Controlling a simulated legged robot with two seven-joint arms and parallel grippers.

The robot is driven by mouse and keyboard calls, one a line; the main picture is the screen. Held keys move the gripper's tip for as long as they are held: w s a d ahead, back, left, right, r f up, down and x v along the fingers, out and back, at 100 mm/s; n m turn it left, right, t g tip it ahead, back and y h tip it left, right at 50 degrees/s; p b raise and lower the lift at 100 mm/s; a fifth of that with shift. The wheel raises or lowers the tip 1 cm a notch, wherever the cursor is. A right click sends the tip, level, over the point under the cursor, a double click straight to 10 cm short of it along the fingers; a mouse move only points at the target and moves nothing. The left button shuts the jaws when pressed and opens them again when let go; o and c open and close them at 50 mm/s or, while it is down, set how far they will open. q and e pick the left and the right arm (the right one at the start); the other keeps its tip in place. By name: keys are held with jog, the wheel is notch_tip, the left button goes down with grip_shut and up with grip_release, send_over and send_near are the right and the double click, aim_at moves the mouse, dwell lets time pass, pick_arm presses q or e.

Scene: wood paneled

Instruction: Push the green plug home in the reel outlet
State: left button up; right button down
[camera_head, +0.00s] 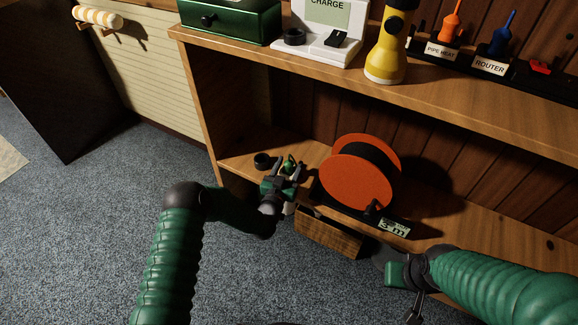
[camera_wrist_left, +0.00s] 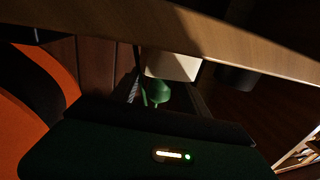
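An orange reel (camera_head: 358,180) with a dark core stands on the lower shelf, and its orange side also shows in the left wrist view (camera_wrist_left: 30,110). A small green plug (camera_head: 290,162) is left of the reel, at my left gripper's fingertips. In the left wrist view the green plug (camera_wrist_left: 157,91) sits between the fingers, below a pale block (camera_wrist_left: 172,66). My left gripper (camera_head: 287,173) looks open, its fingers apart around the plug. The outlet cannot be made out. My right gripper (camera_head: 384,258) is low at right, by the shelf front; its fingers are unclear.
A small black round object (camera_head: 262,160) lies left of the plug. A "3 m" label (camera_head: 394,227) sits by the reel. The upper shelf (camera_head: 440,92) overhangs, holding a yellow flashlight (camera_head: 388,45), white charger (camera_head: 322,42) and green box (camera_head: 232,20). A wooden block (camera_head: 330,235) juts below the reel.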

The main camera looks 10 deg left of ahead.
aim_at(288, 168)
pick_arm(q)
jog(key=s+p, duration=0.1)
jog(key=s, duration=0.1)
jog(key=s+p, duration=0.1)
jog(key=s, duration=0.1)
jog(key=s+p, duration=0.1)
jog(key=shift+s+a+r, duration=0.3)
jog(key=shift+s+a, duration=0.1)
jog(key=s+a+p, duration=0.1)
jog(key=s+p, duration=0.2)
jog(key=s, duration=0.8)
jog(key=shift+a+f+p, duration=0.35)
jog(key=shift+p, duration=0.05)
jog(key=shift+w, duration=0.15)
